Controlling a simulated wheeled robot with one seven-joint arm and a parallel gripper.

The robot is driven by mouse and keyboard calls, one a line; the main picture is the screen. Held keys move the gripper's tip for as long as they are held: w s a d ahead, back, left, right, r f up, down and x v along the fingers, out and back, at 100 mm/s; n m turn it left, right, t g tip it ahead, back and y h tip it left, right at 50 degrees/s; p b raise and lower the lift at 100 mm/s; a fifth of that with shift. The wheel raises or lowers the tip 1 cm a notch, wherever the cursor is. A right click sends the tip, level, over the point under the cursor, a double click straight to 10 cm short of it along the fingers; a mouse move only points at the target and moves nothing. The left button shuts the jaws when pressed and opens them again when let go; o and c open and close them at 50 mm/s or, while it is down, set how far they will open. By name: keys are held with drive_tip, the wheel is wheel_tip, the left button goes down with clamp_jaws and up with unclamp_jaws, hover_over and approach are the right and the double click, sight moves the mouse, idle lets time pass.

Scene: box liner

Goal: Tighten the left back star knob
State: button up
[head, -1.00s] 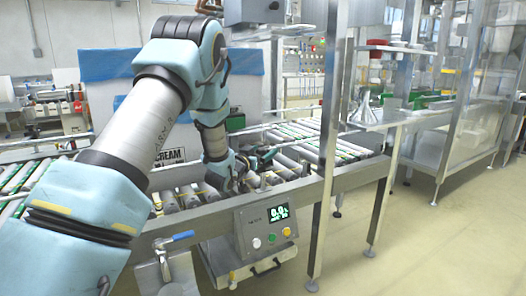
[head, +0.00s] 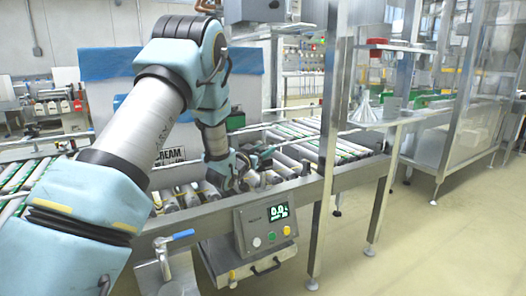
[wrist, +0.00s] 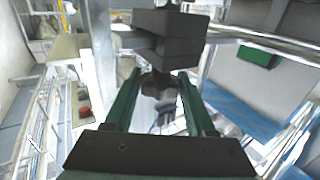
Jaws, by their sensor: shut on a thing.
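A dark, lobed star knob (wrist: 158,86) sits between the two green fingers of my gripper (wrist: 158,92) in the wrist view. The fingers are shut on it from both sides. Just beyond the knob is a dark stacked block (wrist: 168,35), which appears to be its mount. In the head view my gripper (head: 250,165) is low over the roller conveyor, near its front rail. The knob is too small and hidden by my arm to make out there, so I cannot tell which knob it is from that view.
The roller conveyor (head: 310,145) runs across behind a steel front rail. A control box (head: 266,228) with a lit display and buttons hangs at the front. A steel post (head: 327,150) stands right of my gripper. A blue-handled lever (head: 176,237) is at lower left. Floor at right is clear.

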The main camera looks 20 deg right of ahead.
clamp_jaws()
drive_tip(key=shift+w+m+g, duration=0.1)
drive_tip(key=shift+m+g, duration=0.2)
drive_tip(key=shift+g, duration=0.1)
drive_tip(key=shift+a+f+m+g+h+b, duration=0.1)
drive_tip(key=shift+m+g+h+b, duration=0.2)
drive_tip(key=shift+m+g+h, duration=0.9)
drive_tip(key=shift+m+g, duration=0.5)
drive_tip(key=shift+g, duration=0.65)
drive_tip(key=shift+m+g+h, duration=0.5)
drive_tip(key=shift+m+g, duration=0.5)
drive_tip(key=shift+g, duration=0.95)
drive_tip(key=o, duration=1.2)
unclamp_jaws()
drive_tip(key=shift+o, duration=0.2)
